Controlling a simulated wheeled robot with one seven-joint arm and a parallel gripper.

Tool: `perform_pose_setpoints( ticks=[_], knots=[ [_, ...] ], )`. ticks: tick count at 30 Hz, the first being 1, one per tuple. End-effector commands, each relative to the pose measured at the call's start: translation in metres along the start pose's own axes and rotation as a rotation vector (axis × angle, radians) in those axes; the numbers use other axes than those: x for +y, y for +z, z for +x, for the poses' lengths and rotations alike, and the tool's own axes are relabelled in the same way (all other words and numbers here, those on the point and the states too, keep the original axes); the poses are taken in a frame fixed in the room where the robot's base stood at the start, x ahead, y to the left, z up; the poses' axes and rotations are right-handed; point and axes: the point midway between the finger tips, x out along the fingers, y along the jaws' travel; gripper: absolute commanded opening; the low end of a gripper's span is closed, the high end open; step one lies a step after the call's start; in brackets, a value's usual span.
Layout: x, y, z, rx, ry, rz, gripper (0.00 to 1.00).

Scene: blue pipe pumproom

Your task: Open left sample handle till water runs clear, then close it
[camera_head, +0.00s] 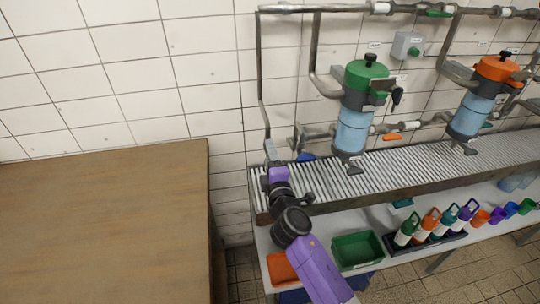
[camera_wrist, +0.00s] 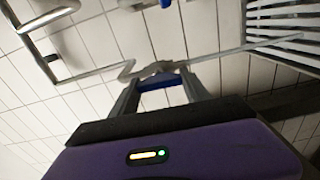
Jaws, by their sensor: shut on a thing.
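My gripper (camera_head: 270,148) is at the lower end of the thin grey pipe (camera_head: 262,85) on the wall, left of the green-topped filter. In the wrist view, my gripper's fingers (camera_wrist: 160,88) are shut on a small blue handle (camera_wrist: 157,84), where a bent pipe (camera_wrist: 95,73) ends. My fingers partly hide the handle, and its turn angle is hard to tell. No water stream can be made out in either view.
The green-topped filter (camera_head: 353,115) and orange-topped filter (camera_head: 473,105) stand over the slatted rack (camera_head: 400,168). Below are a green bin (camera_head: 357,250), an orange tray (camera_head: 282,268) and several coloured bottles (camera_head: 431,222). A wooden table (camera_head: 100,220) fills the left.

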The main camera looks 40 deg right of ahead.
Motion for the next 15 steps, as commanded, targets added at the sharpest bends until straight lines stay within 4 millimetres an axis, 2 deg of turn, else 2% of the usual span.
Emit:
perform_pose_setpoints(
  ticks=[15],
  knots=[
    [-0.0015, -0.0009, -0.0006, 0.002, -0.001, -0.077, 0.14]
  ],
)
